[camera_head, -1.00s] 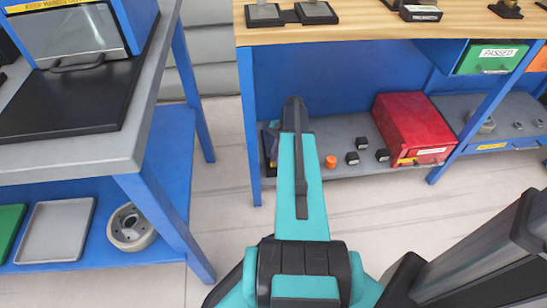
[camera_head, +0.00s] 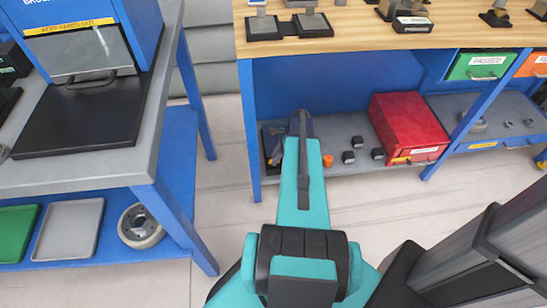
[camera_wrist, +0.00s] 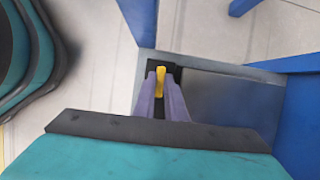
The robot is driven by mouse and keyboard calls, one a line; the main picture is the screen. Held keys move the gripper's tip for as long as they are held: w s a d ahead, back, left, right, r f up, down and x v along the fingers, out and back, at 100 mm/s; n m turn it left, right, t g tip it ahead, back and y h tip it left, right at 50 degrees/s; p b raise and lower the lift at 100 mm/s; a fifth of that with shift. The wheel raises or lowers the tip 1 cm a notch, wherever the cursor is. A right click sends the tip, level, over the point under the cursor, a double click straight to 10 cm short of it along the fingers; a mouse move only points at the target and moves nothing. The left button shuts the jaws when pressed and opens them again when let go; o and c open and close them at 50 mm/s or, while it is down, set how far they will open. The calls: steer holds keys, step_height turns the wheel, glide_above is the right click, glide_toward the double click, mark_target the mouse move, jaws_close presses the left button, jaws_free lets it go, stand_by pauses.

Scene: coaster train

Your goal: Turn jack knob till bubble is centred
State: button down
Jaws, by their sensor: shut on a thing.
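In the wrist view, my gripper (camera_wrist: 161,73) has its two grey-purple fingers closed on a narrow yellow piece (camera_wrist: 160,84). A small black block lies just behind the fingertips, on the corner of a grey shelf (camera_wrist: 215,100). I cannot tell whether the yellow piece is the jack knob. In the head view my teal arm reaches toward the left end of the bench's lower shelf, and it hides most of the gripper and what it holds. No bubble level can be made out in either view.
The lower shelf holds an orange cylinder (camera_head: 328,160), small black blocks (camera_head: 348,156) and a red box (camera_head: 409,128). A blue bench leg (camera_head: 250,130) stands close left of my arm. A grey table (camera_head: 150,130) is further left. Open floor lies between.

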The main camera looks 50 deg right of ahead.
steer(key=shift+d, duration=0.25)
steer(key=c, duration=1.8)
jaws_free()
steer(key=shift+a, duration=0.15)
steer(key=p+v, duration=0.2)
steer(key=v, duration=1.2)
steer(key=shift+s+a+f, duration=0.1)
steer(key=shift+s+a, duration=0.05)
